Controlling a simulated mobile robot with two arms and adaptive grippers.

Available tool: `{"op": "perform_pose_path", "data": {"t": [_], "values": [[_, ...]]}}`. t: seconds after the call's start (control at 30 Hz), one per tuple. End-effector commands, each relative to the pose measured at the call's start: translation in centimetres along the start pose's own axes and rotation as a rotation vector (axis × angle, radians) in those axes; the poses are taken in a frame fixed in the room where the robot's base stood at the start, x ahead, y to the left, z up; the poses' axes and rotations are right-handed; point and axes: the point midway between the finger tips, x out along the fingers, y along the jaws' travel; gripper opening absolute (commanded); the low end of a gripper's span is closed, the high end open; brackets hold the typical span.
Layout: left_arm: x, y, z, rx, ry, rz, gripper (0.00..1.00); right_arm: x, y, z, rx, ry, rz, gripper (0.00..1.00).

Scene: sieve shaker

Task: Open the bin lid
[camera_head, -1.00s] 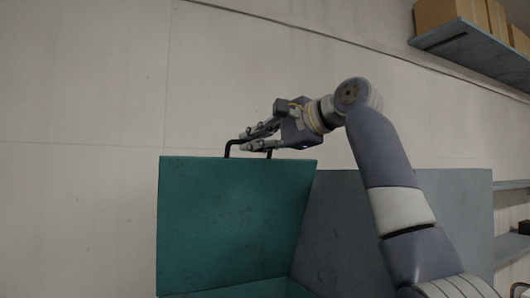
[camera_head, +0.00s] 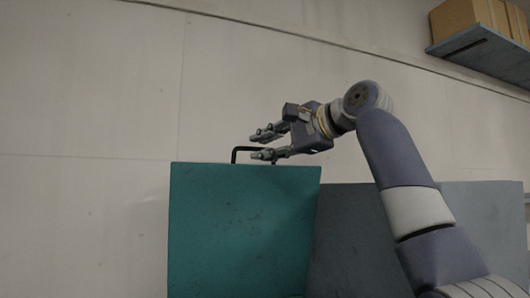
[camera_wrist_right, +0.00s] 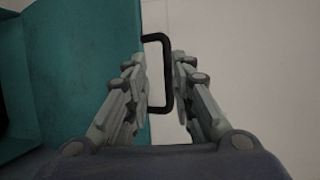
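The teal bin lid (camera_head: 240,230) stands raised, its broad face towards me in the head view. In the right wrist view the lid (camera_wrist_right: 85,60) fills the left side. A black bar handle (camera_head: 235,154) sits at the lid's top edge. It also shows in the right wrist view (camera_wrist_right: 167,75), between the fingers. My right gripper (camera_head: 254,147) is open at the handle, one finger on each side with gaps visible. The right wrist view shows its spread fingers (camera_wrist_right: 159,68). The bin's body is mostly out of view. My left gripper is not in view.
A grey panel (camera_head: 350,240) stands right of the lid, behind my right arm. A plain pale wall (camera_head: 90,150) is behind. A shelf (camera_head: 480,48) with cardboard boxes (camera_head: 475,20) is high at the right. Space above and left of the lid looks clear.

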Motion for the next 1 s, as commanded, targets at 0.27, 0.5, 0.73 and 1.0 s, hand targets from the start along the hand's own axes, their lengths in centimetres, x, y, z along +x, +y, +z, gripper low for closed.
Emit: {"op": "perform_pose_path", "data": {"t": [0.27,0.5,0.73,1.0], "values": [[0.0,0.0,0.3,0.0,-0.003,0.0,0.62,0.3,0.5,-0.1,0.003,0.0,0.011,0.3],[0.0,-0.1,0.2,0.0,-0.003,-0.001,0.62,-0.8,0.4,-0.2,0.002,0.0,0.01,0.3],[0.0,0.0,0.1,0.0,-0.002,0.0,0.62,-4.4,0.3,-0.2,0.001,0.002,0.006,0.3],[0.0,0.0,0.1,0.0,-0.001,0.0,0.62,-9.9,0.2,0.0,0.001,0.002,0.004,0.3]]}}
